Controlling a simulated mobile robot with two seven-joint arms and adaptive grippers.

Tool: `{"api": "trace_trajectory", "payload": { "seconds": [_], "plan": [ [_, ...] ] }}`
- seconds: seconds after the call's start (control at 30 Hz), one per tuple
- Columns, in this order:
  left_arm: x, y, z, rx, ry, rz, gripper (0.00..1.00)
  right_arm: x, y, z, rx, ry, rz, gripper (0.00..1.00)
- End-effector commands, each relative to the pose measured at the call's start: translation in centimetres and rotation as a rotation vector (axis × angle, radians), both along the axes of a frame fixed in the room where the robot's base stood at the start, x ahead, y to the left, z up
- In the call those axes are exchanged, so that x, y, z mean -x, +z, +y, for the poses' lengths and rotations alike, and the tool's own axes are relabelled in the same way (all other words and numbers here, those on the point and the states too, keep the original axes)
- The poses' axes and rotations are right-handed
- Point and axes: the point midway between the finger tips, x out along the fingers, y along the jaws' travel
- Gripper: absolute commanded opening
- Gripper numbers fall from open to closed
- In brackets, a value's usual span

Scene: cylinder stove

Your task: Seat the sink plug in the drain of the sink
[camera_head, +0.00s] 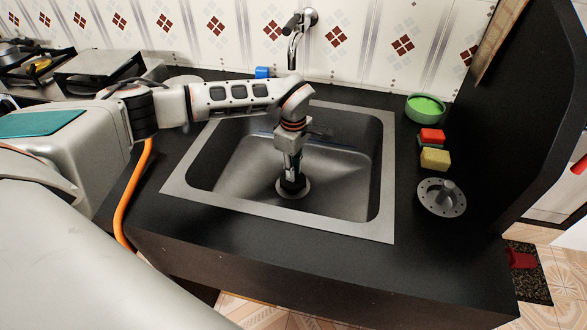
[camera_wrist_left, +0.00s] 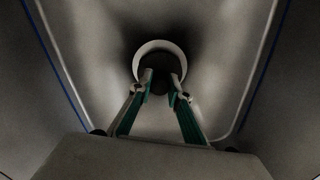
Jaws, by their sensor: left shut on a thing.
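The sink (camera_head: 340,150) is a grey metal basin set in the dark counter. Its drain shows as a pale ring (camera_head: 280,192) in the basin floor, and as a light ring (camera_wrist_left: 160,44) in the left wrist view. My left gripper (camera_head: 292,176) points straight down into the basin, right over the drain. It is shut on the dark sink plug (camera_head: 294,187), which also shows between the fingertips in the left wrist view (camera_wrist_left: 161,66). The plug lies at or just above the drain opening; I cannot tell whether it is fully in. My right gripper is not in view.
A stove (camera_head: 35,55) stands at the left. A dark panel walls off the right.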

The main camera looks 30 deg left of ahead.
Motion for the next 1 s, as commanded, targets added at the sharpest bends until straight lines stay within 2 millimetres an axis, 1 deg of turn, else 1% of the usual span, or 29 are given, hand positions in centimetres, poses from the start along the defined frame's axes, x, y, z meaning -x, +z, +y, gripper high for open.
{"api": "trace_trajectory", "payload": {
  "seconds": [0.27,0.57,1.0],
  "plan": [
    [-0.02,0.07,-0.01,0.000,0.000,-0.001,0.00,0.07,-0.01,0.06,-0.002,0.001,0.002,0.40],
    [-0.05,0.16,-0.01,0.000,0.000,-0.002,0.00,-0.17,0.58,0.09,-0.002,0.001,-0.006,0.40],
    [-0.01,0.03,-0.02,0.000,0.000,0.000,0.00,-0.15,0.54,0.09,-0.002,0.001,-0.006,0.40]
  ]
}}
